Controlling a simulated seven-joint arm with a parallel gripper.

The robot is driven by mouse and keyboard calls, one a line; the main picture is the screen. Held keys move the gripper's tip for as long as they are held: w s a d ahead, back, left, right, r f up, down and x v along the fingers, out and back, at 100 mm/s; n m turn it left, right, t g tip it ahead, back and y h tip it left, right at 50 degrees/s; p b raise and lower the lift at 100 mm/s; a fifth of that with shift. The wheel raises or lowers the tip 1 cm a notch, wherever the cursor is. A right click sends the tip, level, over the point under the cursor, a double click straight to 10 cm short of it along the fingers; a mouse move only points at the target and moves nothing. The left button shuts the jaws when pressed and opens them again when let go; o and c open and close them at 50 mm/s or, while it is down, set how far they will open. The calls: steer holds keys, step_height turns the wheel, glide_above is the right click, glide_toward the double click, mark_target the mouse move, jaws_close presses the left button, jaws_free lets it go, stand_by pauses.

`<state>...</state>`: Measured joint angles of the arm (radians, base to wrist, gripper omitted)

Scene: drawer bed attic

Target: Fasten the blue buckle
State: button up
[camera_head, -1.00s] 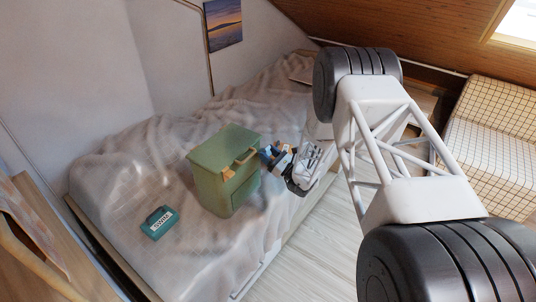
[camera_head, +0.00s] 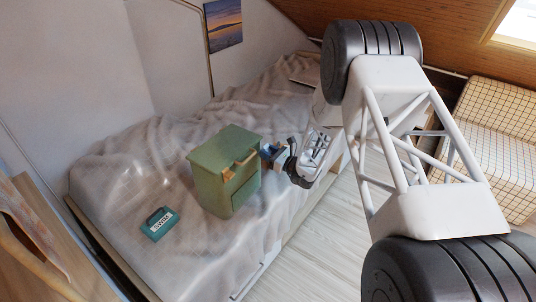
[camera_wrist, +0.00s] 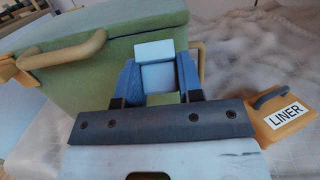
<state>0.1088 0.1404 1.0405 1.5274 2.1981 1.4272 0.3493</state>
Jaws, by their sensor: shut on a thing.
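The green box (camera_head: 213,187) stands on the bed, with tan handles and an orange latch piece on its front. In the wrist view its green front (camera_wrist: 92,78) is close, with a tan handle (camera_wrist: 65,52) at upper left. My gripper (camera_head: 268,152) is at the right side of the box. In the wrist view the blue fingers of my gripper (camera_wrist: 160,80) are shut on a pale blue block, which looks like the blue buckle (camera_wrist: 157,72). It sits against or just before the box front. Whether it is fastened cannot be told.
An orange case labelled LINER (camera_wrist: 285,117) lies right of my gripper in the wrist view. A teal case with a white label (camera_head: 160,223) lies on the rumpled bed cover (camera_head: 120,185), left of the box. The floor (camera_head: 325,225) beside the bed is clear.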

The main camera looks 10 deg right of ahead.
steer(key=shift+w+a+r+g+h, duration=0.15)
steer(key=shift+r+g+h, duration=0.2)
steer(key=shift+g+h, duration=0.45)
steer(key=shift+w+a+r+g+h, duration=0.15)
steer(key=shift+r+g+h, duration=0.2)
steer(key=shift+g+h, duration=0.4)
steer(key=o, duration=0.9)
steer(key=shift+o, duration=0.2)
steer(key=v, duration=0.7)
steer(key=shift+s+d, duration=0.25)
steer(key=shift+r, duration=0.15)
